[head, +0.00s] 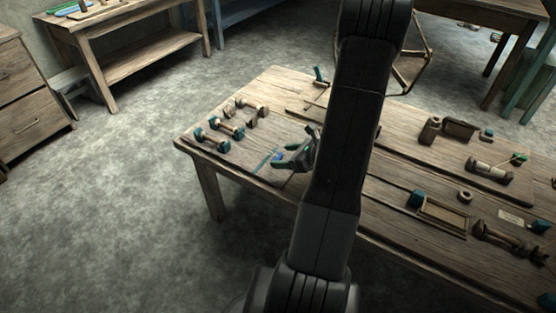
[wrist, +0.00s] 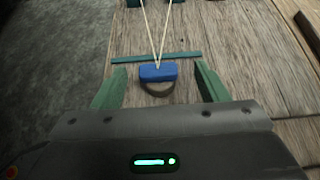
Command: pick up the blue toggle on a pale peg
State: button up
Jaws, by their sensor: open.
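The blue toggle (wrist: 158,71) is a small rounded block in the middle of the wrist view, with two pale cords (wrist: 158,35) converging on it from above. A dark curved loop (wrist: 157,90) shows just below it. I cannot make out a pale peg clearly. My gripper (head: 285,161) is open at the table's near left part, its two green fingers on either side of the toggle with gaps to both. In the head view the toggle (head: 279,155) is a small blue spot by the fingers, partly hidden by my gripper.
A thin teal strip (wrist: 170,56) lies just beyond the toggle on the wooden table (head: 240,165). Several teal-ended spools (head: 212,139) stand at the table's left end. A wooden frame (head: 445,214) and other parts lie to the right. My arm hides the table's middle.

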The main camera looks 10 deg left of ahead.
aim_at(278, 157)
jog(key=x, duration=0.3)
jog(key=shift+a+f, duration=0.15)
jog(key=shift+f, duration=0.1)
jog(key=shift+s, duration=0.1)
jog(key=c, duration=1)
jog(key=shift+c, duration=0.2)
